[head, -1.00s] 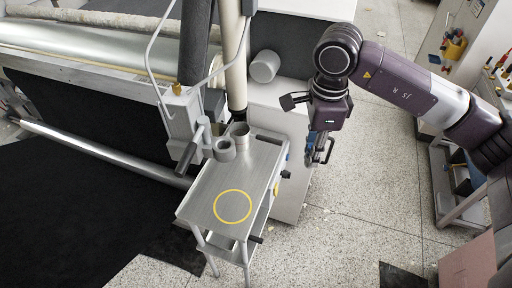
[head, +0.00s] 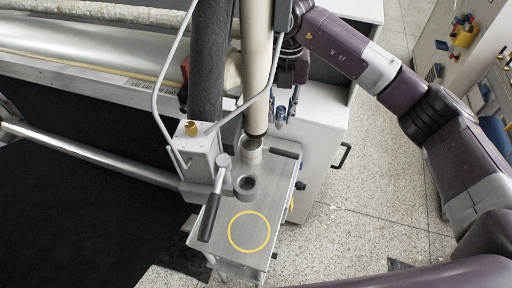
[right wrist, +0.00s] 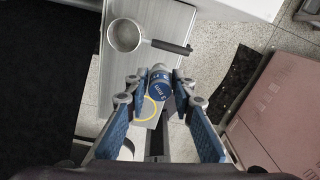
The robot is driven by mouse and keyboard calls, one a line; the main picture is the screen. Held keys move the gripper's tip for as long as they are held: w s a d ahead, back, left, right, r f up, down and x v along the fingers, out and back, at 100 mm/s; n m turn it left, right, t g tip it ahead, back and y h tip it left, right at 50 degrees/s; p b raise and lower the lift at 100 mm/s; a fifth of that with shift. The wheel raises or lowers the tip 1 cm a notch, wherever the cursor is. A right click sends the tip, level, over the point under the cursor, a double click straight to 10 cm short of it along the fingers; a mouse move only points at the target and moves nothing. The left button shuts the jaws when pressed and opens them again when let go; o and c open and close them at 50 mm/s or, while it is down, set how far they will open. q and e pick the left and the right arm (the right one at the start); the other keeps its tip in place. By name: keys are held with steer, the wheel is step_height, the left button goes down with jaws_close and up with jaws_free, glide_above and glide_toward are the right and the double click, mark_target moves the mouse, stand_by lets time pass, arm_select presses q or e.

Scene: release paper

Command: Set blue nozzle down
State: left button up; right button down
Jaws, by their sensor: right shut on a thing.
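The blue nozzle (right wrist: 159,84) is a short dark-blue cylinder with pale lettering and a rounded end. In the right wrist view it sits between the fingers of my right gripper (right wrist: 157,92), which is shut on it. In the head view my right gripper (head: 284,113) hangs beyond the yellow circle, beside the pale hose and partly hidden. A yellow ring (head: 232,244) is marked on the grey cart top (head: 224,222). In the right wrist view the ring (right wrist: 155,117) lies below the nozzle, partly covered by it and the fingers. My left gripper is not in view.
A metal cup (head: 250,152) with a black handle stands on the cart. A grey machine head (head: 199,155) with a black-handled lever and a pale hose (head: 257,70) rise at the cart's left and back. The ring area looks clear.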

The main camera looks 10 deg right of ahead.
steer(key=shift+s+d+f+p, duration=0.25)
steer(key=shift+s+f+p, duration=0.15)
steer(key=shift+f, duration=0.15)
step_height(320, 180, down, 17)
steer(key=p, duration=0.4)
steer(key=shift+s+f+p, duration=0.15)
steer(key=shift+p, duration=0.2)
steer(key=shift+f, duration=0.35)
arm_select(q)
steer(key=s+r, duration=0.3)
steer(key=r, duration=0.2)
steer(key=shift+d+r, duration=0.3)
arm_select(e)
steer(key=shift+f, duration=0.1)
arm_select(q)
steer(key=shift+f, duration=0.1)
arm_select(e)
steer(key=shift+f, duration=0.1)
